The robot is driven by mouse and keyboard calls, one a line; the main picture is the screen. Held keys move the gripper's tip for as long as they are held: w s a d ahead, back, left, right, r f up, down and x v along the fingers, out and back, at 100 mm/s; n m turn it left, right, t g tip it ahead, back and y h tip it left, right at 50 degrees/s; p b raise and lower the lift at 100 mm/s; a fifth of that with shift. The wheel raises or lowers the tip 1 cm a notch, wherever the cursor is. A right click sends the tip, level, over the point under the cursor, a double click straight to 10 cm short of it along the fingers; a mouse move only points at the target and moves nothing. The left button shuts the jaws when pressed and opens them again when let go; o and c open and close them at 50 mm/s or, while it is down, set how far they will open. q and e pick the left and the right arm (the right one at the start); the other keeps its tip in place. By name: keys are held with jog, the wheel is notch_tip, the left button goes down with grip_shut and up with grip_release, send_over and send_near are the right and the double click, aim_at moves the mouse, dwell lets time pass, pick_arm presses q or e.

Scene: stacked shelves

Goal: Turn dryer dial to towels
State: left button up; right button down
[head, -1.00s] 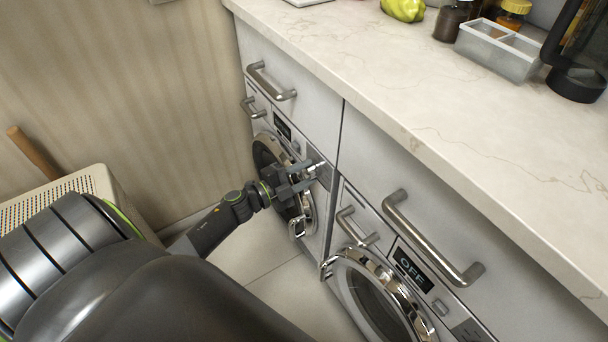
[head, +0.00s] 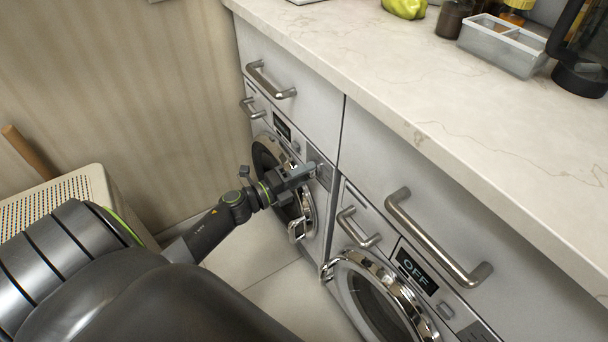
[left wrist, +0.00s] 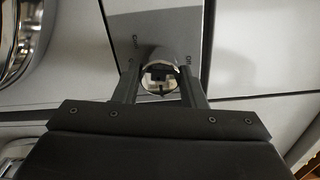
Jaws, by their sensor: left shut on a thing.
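My left gripper (head: 306,172) reaches the panel of the far-left front-loading machine (head: 314,212), which I take to be the dryer. In the left wrist view, the gripper (left wrist: 160,88) has one finger on each side of the round silver dial (left wrist: 160,66) and is shut on it. Small labels (left wrist: 135,42) stand around the dial, one on the left and one on the right, too small to read surely. The dial's pointer setting cannot be told. In the head view, the gripper hides most of the dial. My right gripper is not in view.
A second machine (head: 385,290) stands to the right, its display (head: 415,267) reading OFF. Handles (head: 435,240) stick out from the drawers. A marble counter (head: 420,90) runs above, with a grey divided box (head: 500,52) on it. A perforated hamper (head: 98,184) stands left.

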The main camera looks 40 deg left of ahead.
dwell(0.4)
pick_arm(q)
jog(key=o, duration=1)
jog(key=shift+b+v, duration=0.35)
jog(key=shift+v, duration=8.4)
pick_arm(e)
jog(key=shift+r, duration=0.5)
pick_arm(q)
jog(key=shift+f, duration=0.1)
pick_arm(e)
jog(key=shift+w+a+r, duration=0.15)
